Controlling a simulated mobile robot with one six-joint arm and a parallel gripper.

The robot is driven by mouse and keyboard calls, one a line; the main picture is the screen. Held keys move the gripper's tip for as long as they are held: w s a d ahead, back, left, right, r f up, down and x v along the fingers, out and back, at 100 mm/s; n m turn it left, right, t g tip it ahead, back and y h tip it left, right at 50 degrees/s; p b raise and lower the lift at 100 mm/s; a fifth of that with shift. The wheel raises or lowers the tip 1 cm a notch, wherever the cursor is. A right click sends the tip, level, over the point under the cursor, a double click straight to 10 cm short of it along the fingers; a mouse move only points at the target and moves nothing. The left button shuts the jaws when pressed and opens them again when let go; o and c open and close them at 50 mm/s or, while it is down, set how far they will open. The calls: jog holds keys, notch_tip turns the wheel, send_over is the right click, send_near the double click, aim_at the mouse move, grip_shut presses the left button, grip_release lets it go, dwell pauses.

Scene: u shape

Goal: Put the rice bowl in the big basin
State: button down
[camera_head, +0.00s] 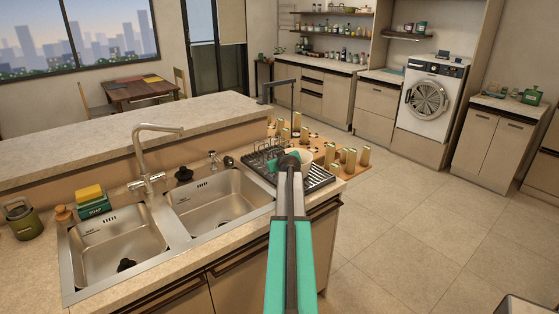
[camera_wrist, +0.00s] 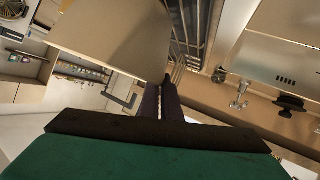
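A pale bowl (camera_head: 303,157) shows at the dark dish rack (camera_head: 318,181), right of the sink. It is partly hidden behind the end of my arm. My gripper (camera_head: 290,160) overlaps the bowl in the head view, so contact cannot be told. In the wrist view my gripper's dark fingers (camera_wrist: 160,100) lie close together with a thin light line between them. A smooth tan surface (camera_wrist: 110,35) lies beyond the fingertips; I cannot tell what it is. The sink has a left basin (camera_head: 120,250) and a right basin (camera_head: 215,205), both without dishes.
A tall faucet (camera_head: 148,150) stands behind the basins. A green soap caddy with a yellow sponge (camera_head: 90,195) and a dark green canister (camera_head: 22,220) are at the left. Several gold upright pieces stand on a wooden board (camera_head: 355,172) beside the rack. A raised ledge (camera_head: 100,140) runs behind.

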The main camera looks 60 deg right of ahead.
jog(key=shift+f, duration=0.1)
jog(key=c, duration=1.9)
grip_release()
jog(key=shift+c, duration=0.2)
jog(key=shift+s+a+r, duration=0.3)
jog(key=shift+s+a, duration=0.15)
jog(key=b+v, duration=0.3)
jog(key=v, duration=0.7)
jog(key=shift+s+a+r, duration=0.2)
jog(key=shift+s, duration=0.05)
